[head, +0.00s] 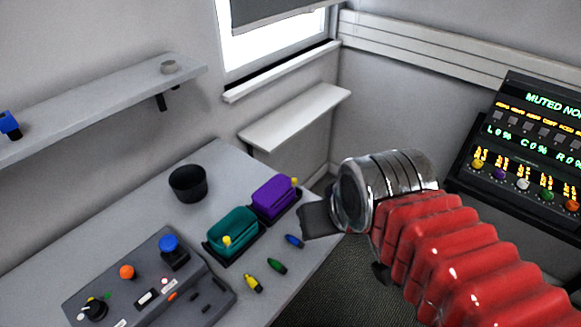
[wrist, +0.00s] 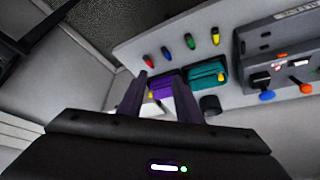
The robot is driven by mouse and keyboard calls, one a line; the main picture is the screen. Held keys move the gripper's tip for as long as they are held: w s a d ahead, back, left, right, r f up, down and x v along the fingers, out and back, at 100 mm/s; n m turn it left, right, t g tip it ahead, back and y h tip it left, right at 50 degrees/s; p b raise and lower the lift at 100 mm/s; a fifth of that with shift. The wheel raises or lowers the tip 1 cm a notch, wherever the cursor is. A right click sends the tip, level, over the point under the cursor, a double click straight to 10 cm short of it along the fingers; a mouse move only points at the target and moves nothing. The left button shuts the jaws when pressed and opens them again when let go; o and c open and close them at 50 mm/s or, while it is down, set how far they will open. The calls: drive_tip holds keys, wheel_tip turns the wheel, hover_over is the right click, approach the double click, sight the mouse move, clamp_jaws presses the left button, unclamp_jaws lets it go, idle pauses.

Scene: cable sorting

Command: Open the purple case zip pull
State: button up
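The purple case (head: 273,198) sits in a dark tray at the back right end of the grey table. Its zip pull (head: 294,181) is a small yellow knob at the case's right end. In the wrist view the purple case (wrist: 162,90) shows between my fingers, with the yellow pull (wrist: 151,95) near the left finger. My gripper (wrist: 160,76) is open, its two fingers apart with nothing between them. In the head view my gripper (head: 310,220) is right of the purple case, apart from it, and its fingers are partly hidden by the wrist.
A teal case (head: 232,230) with a yellow pull stands beside the purple one. Blue (head: 294,241), green (head: 277,266) and yellow (head: 254,283) plugs lie along the front edge; a red plug (wrist: 148,62) shows in the wrist view. A black cup (head: 188,183) and control box (head: 150,285) stand left.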

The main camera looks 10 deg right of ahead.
drive_tip(key=shift+w, duration=0.1)
idle(0.3)
drive_tip(key=w+r+m+g, duration=0.2)
drive_tip(key=w+m, duration=0.3)
drive_tip(key=w, duration=0.2)
drive_tip(key=w+r+m+g, duration=0.1)
drive_tip(key=w+r+m, duration=0.2)
drive_tip(key=w+m, duration=0.35)
drive_tip(key=m+g, duration=0.3)
drive_tip(key=m, duration=0.5)
hover_over(294, 179)
wheel_tip(294, 179, down, 4)
drive_tip(key=shift+r, duration=0.25)
drive_tip(key=shift+f, duration=0.15)
wheel_tip(294, 179, down, 14)
drive_tip(key=shift+r, duration=0.2)
drive_tip(key=shift+c, duration=0.3)
